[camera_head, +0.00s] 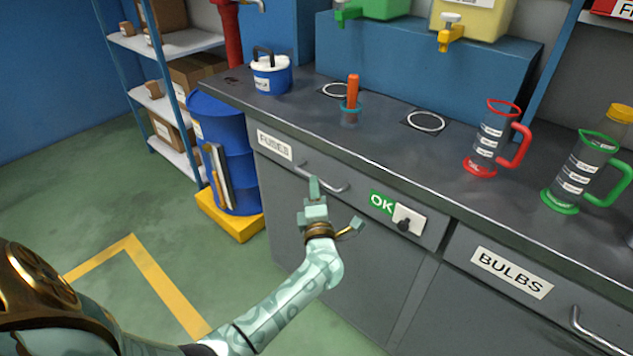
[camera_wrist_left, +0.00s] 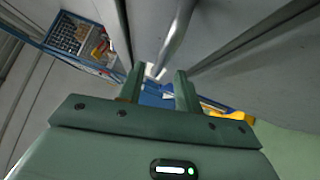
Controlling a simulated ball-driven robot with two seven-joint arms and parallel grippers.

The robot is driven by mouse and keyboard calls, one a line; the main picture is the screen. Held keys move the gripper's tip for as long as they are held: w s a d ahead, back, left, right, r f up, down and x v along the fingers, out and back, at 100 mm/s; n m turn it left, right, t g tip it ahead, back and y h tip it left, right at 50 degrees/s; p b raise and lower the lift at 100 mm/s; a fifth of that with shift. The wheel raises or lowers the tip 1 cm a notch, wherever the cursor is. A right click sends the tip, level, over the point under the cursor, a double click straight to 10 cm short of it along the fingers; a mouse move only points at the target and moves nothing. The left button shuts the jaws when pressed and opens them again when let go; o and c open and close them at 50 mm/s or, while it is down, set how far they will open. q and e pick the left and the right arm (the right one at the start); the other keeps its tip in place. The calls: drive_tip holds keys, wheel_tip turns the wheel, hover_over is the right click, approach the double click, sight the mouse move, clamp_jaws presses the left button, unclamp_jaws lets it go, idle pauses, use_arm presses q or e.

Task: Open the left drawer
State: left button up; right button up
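The left drawer (camera_head: 290,166), labelled FUSES, is a grey front under the dark worktop and looks shut. Its curved metal handle (camera_head: 338,188) is in the head view, partly covered by my left gripper (camera_head: 314,190). The handle also shows in the left wrist view (camera_wrist_left: 177,42), running down toward the gap between the fingertips. My left gripper is open (camera_wrist_left: 158,78), with its two fingers apart at the handle. I cannot tell whether they touch it. My right gripper is not in view.
A green OK sign (camera_head: 381,202) and a dark knob on a white plate (camera_head: 408,220) are right of the handle. The BULBS drawer (camera_head: 470,240) is further right. A blue barrel (camera_head: 228,150) stands left of the cabinet. Jugs (camera_head: 490,140) stand on the worktop (camera_head: 400,160). The green floor in front has free room.

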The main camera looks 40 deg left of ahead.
use_arm(q)
drive_tip(key=b+x, duration=0.1)
drive_tip(key=x, duration=0.3)
drive_tip(key=shift+w+a, duration=0.15)
clamp_jaws()
